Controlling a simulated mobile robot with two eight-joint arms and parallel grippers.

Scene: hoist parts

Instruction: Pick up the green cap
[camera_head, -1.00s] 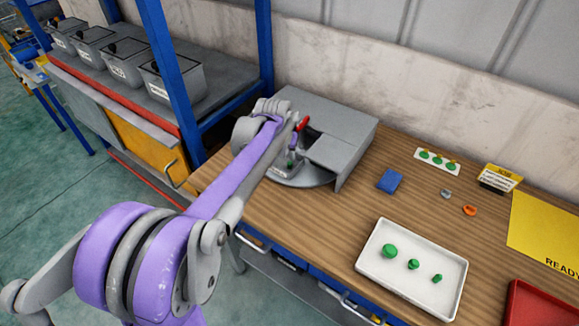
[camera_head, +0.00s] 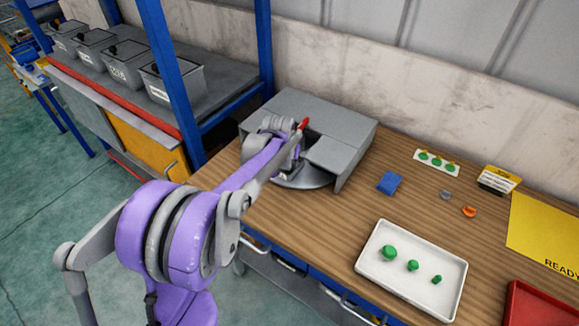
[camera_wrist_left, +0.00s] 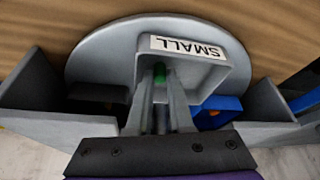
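A small green piece (camera_wrist_left: 159,73), which looks like the green cap, is inside a grey compartment marked SMALL (camera_wrist_left: 187,48) on a round grey turntable (camera_wrist_left: 105,57). My left gripper (camera_wrist_left: 160,80) reaches into this compartment, one finger on each side of the green piece. The fingers look apart; contact with the piece cannot be made out. In the head view my left gripper (camera_head: 289,170) is at the turntable (camera_head: 315,181), and the arm hides the green piece. My right gripper is not in view.
A grey housing (camera_head: 325,115) covers the turntable's back and sides. A white tray (camera_head: 385,281) holds three green pieces of different sizes. A blue block (camera_head: 390,182), a grey ring (camera_head: 446,195) and an orange ring (camera_head: 469,211) lie on the wooden table. A red tray (camera_head: 540,305) is at right.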

